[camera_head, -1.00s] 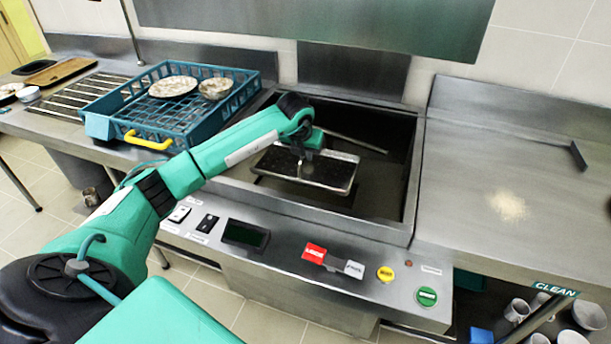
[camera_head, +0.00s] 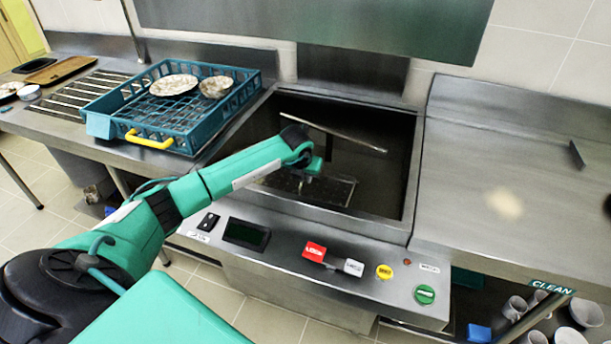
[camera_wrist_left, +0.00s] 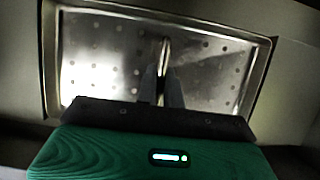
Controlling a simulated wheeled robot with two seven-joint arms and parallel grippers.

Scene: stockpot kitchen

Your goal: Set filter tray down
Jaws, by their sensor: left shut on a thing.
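The filter tray is a shallow metal tray with small holes, a raised rim and an upright handle in its middle. In the head view the filter tray (camera_head: 335,190) is low inside the dark sink basin (camera_head: 399,180), partly hidden by my left arm. In the left wrist view the tray (camera_wrist_left: 95,65) fills most of the picture. My left gripper (camera_head: 303,178) is above the tray, and its fingers (camera_wrist_left: 162,88) are shut on the handle (camera_wrist_left: 164,55). I cannot tell whether the tray touches the basin floor. My right gripper is not in view.
A blue dish rack (camera_head: 198,125) with a yellow handle holds a plate and a bowl left of the basin. A thin bar (camera_head: 330,132) slants across the basin. Buttons (camera_head: 383,272) line the front panel. The right counter (camera_head: 470,190) is mostly bare, with a pale patch.

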